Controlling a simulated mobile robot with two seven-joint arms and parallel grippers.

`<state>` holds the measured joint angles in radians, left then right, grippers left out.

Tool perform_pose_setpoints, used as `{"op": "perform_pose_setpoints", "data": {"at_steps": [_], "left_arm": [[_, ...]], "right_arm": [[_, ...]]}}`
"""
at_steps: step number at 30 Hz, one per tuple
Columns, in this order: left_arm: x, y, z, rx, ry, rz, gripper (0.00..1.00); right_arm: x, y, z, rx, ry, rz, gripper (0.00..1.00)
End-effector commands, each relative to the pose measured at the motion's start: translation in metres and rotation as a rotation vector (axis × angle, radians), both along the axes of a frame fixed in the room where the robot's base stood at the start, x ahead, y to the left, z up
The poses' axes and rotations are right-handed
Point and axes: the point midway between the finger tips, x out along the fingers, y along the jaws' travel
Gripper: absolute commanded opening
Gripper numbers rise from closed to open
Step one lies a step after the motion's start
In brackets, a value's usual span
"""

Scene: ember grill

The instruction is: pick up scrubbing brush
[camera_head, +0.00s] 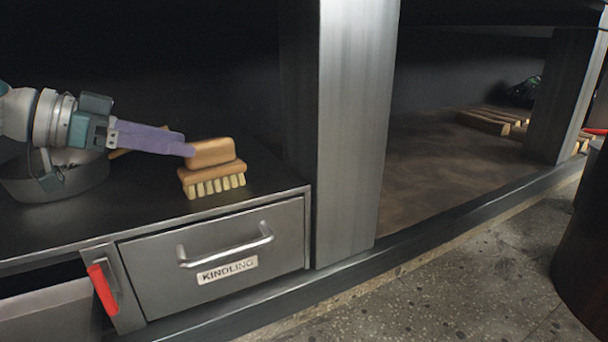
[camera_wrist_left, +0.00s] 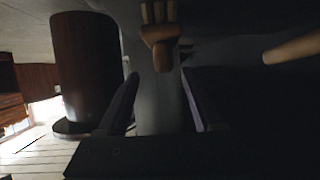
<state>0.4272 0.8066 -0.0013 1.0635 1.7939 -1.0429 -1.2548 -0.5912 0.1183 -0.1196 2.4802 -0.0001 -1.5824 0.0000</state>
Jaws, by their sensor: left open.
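The scrubbing brush (camera_head: 211,167) rests bristles down on the dark shelf above the kindling drawer, with a tan wooden handle block on top and pale bristles below. My left gripper (camera_head: 188,143) comes in from the left, its purple fingers reaching to the brush's handle at its left side. In the left wrist view the brush (camera_wrist_left: 160,36) shows at the top, beyond and between the two open fingers (camera_wrist_left: 162,90). The fingers are open, and I cannot tell whether they touch the handle. My right gripper is not in view.
A metal pan (camera_head: 60,180) stands on the shelf under my left wrist, with a wooden handle behind the fingers. A steel post (camera_head: 352,130) rises right of the brush. The kindling drawer (camera_head: 220,262) is shut; a red handle (camera_head: 102,289) sits left of it.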

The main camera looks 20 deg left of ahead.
Motion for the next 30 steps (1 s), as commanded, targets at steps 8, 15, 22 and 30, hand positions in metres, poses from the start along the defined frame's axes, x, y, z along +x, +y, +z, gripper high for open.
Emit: {"op": "perform_pose_setpoints", "data": {"at_steps": [8, 15, 22, 30], "left_arm": [[0.027, -0.019, -0.022, -0.002, -0.002, 0.000, 0.68], [0.039, -0.028, -0.026, 0.000, 0.001, 0.000, 0.68], [0.039, -0.027, -0.026, 0.000, 0.001, 0.000, 0.60], [0.039, -0.027, -0.026, 0.000, 0.001, 0.000, 0.29]], "right_arm": [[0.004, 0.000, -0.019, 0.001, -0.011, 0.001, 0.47], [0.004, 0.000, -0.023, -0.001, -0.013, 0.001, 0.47], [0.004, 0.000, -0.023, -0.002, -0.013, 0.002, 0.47], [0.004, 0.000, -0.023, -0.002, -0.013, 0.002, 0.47]]}}
